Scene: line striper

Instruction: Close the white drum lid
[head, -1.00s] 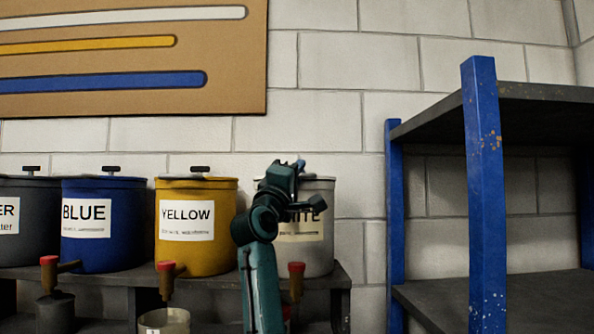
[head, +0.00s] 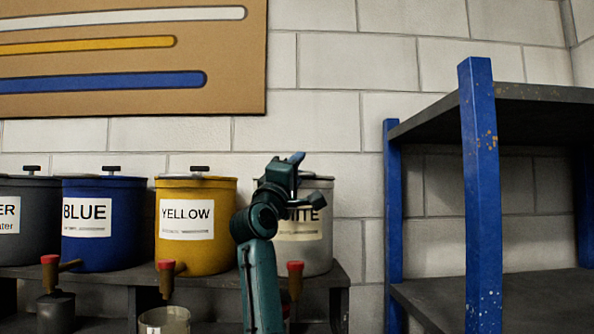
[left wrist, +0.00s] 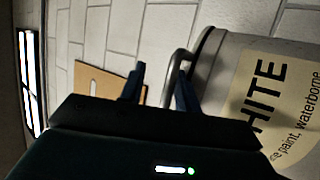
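The white drum (head: 318,250) stands at the right end of the drum shelf, partly hidden behind my left arm. Its lid (head: 322,178) shows only as a thin edge at the top, and I cannot tell whether it is fully seated. My left gripper (head: 296,160) is at the lid's height in front of the drum. In the left wrist view, the fingers of my left gripper (left wrist: 160,88) are apart. A grey metal handle (left wrist: 174,66) shows near the right finger, beside the drum's dark rim; contact is unclear. My right gripper is out of view.
The yellow drum (head: 196,250), blue drum (head: 105,250) and a dark grey drum (head: 25,245) stand to the left, with taps below. A blue-posted rack (head: 480,200) stands at the right. Bare wall lies between drum and rack.

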